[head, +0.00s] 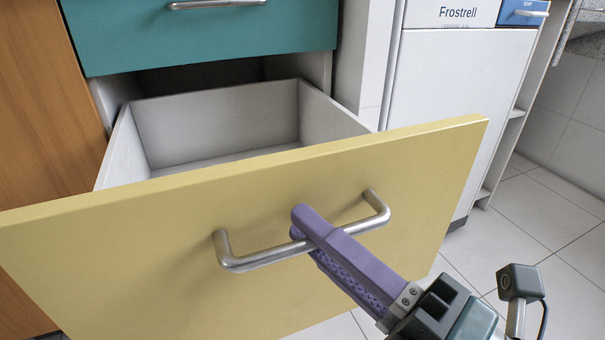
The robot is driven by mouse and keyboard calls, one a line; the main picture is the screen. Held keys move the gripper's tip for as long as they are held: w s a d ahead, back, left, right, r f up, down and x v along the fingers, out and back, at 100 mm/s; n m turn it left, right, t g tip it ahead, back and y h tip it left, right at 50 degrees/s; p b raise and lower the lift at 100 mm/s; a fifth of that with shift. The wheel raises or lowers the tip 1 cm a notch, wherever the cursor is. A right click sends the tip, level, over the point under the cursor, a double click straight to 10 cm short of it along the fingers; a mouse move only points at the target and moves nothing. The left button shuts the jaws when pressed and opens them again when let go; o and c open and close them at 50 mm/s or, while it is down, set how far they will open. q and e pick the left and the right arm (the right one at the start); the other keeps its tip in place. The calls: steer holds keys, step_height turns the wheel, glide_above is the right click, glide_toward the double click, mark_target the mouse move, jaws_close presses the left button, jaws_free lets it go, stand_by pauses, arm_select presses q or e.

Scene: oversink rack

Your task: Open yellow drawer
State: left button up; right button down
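The yellow drawer (130,235) stands pulled far out of the cabinet, its pale grey box (215,125) open at the top and empty where I can see it. Its silver bar handle (252,260) is on the front panel. My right gripper (300,225) comes from the lower right, its purple fingers closed around the middle of the handle bar. The fingers partly hide the bar. My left gripper is not in view.
A teal drawer (200,38) above is shut. A white appliance marked Frostrell (455,95) stands to the right, with a small blue drawer (520,12) beside its top. Tiled floor (545,215) is clear at right. A wooden panel (45,110) is at left.

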steer(key=c, duration=1.2)
jaws_free()
steer(key=shift+o, duration=0.2)
steer(key=p+v, duration=0.1)
steer(key=v, duration=0.9)
steer(key=shift+p, duration=0.3)
